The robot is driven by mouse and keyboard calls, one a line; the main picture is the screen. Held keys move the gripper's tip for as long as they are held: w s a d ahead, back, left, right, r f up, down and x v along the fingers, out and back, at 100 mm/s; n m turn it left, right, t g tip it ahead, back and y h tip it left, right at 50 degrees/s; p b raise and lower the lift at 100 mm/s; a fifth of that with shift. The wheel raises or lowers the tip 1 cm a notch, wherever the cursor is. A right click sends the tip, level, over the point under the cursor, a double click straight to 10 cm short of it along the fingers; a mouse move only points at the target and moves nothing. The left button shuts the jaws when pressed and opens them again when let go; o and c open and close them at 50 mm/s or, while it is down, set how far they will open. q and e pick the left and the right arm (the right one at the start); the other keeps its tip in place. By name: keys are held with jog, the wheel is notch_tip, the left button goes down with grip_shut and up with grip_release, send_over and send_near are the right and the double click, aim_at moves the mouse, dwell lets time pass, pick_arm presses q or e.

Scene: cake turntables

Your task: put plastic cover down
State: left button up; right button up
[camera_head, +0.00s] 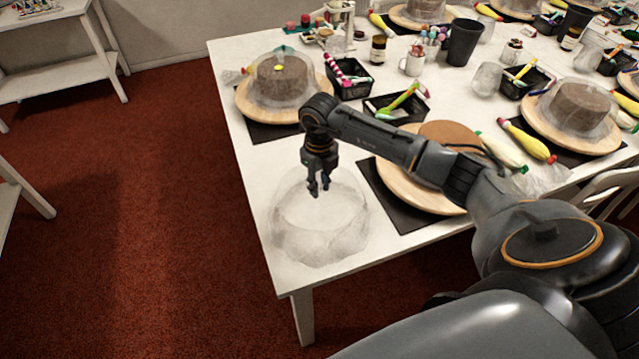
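The clear plastic cover (320,235) is at the near left corner of the white table (262,180), dome up. I cannot tell whether its rim rests on the table or hangs just above it. My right gripper (319,190) points down at the top of the cover, fingertips close together with a small gap. Whether they hold the cover's top is unclear through the plastic. To the right, a wooden turntable (408,190) with a brown round cake (450,133) is uncovered and partly hidden by my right arm. My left gripper is not in view.
A covered cake (281,78) stands on a turntable behind the cover, and another covered cake (579,105) is at the right. Black trays (347,78), piping bags (527,138) and cups (463,42) crowd the table's back. The red carpet (130,190) is clear.

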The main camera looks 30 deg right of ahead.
jog(key=shift+o, duration=1.2)
jog(key=shift+r, duration=0.45)
notch_tip(320, 180, up, 11)
jog(key=b, duration=0.2)
jog(key=shift+r+b, duration=0.2)
jog(key=shift+b, duration=0.2)
